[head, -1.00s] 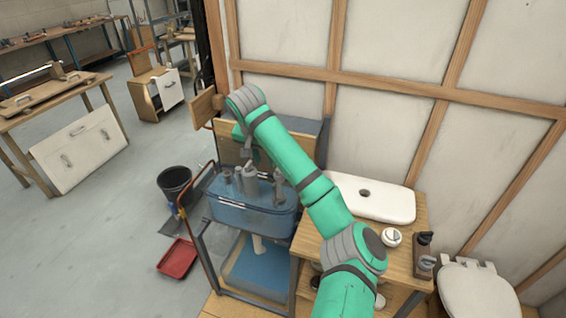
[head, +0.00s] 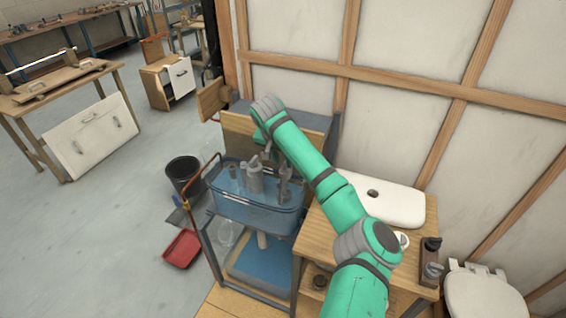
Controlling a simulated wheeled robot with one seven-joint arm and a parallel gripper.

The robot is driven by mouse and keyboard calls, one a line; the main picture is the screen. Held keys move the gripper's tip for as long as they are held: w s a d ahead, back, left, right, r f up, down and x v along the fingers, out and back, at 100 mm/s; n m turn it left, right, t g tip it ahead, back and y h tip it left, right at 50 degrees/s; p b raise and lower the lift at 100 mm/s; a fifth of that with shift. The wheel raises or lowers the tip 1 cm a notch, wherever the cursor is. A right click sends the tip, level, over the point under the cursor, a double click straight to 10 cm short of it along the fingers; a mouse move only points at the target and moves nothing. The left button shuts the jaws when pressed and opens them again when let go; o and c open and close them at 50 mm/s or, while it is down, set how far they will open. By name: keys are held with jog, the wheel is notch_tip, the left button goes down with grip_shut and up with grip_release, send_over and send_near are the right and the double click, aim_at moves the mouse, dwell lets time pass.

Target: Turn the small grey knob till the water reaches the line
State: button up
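A clear blue-tinted tank (head: 232,208) stands on a grey frame in the head view. Grey fittings (head: 254,180) rise from inside it, with another upright fitting (head: 285,186) at its right. I cannot pick out the small grey knob for certain among them. The water level and the line are too small to tell. My green arm reaches from the lower right over the tank's back edge. My gripper (head: 266,152) points down by the tops of the fittings, partly merged with them. Whether it touches one, or is open or shut, cannot be seen.
A wooden counter with a white basin (head: 395,206) stands right of the tank, and a toilet (head: 485,295) beyond it. A copper-coloured pipe (head: 194,188) rises at the tank's left. A black bucket (head: 185,176) and red tray (head: 182,249) are on the floor. A panelled wall stands behind.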

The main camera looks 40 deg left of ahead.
jog(key=shift+x, duration=1.1)
jog(key=shift+w, duration=0.1)
grip_shut()
jog(key=shift+n, duration=0.3)
jog(key=n+y, duration=0.1)
jog(key=n, duration=0.3)
jog(key=shift+d+g+y, duration=0.1)
jog(key=shift+g+y, duration=0.3)
jog(key=shift+w+d+n+g+y, duration=0.1)
jog(key=shift+n+g+y, duration=0.15)
jog(key=shift+n, duration=0.75)
jog(key=shift+w+d+n+g+y, duration=0.15)
jog(key=shift+n+g, duration=0.1)
jog(key=shift+n, duration=0.75)
jog(key=shift+s+a, duration=0.1)
